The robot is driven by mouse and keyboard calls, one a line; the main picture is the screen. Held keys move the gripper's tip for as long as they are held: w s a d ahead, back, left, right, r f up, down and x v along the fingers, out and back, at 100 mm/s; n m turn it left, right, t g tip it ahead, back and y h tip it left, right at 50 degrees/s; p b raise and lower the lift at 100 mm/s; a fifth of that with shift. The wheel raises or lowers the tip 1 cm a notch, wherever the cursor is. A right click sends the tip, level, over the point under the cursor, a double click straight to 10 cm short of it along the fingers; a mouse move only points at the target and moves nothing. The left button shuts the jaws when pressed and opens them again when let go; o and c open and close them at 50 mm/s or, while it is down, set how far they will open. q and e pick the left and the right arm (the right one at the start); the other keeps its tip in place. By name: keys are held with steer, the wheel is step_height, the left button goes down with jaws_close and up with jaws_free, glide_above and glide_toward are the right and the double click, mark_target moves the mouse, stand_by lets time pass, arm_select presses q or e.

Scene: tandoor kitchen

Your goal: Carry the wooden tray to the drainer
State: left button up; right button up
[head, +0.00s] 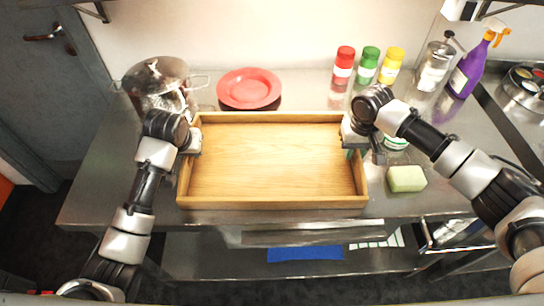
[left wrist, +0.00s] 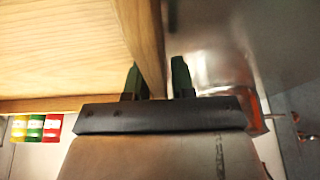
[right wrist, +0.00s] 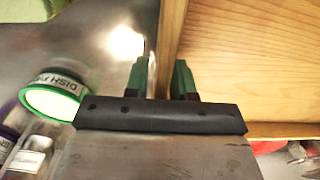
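The wooden tray (head: 275,202) is a wide, empty, shallow box, level over the middle of the steel counter. I cannot tell whether it touches the counter. My left gripper (head: 192,145) is at its left side wall, one green finger on each side of the wall (left wrist: 150,45). My right gripper (head: 352,145) is at its right side wall in the same way, and that wall shows between the fingers in the right wrist view (right wrist: 170,40). Both grippers look closed down to about the walls' thickness. I cannot make out a drainer in these views.
On the steel counter (head: 110,185) stand a metal pot (head: 157,80), a red plate (head: 249,88), red (head: 344,62), green (head: 368,62) and yellow (head: 391,64) bottles, a purple spray bottle (head: 470,68) and a metal dispenser (head: 434,66). A pale green sponge (head: 406,179) lies right of the tray.

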arm_select(q)
jaws_close()
arm_select(e)
jaws_close()
arm_select(q)
steer(key=shift+r, duration=0.1)
arm_select(e)
steer(key=shift+w+r, duration=0.1)
stand_by(0.7)
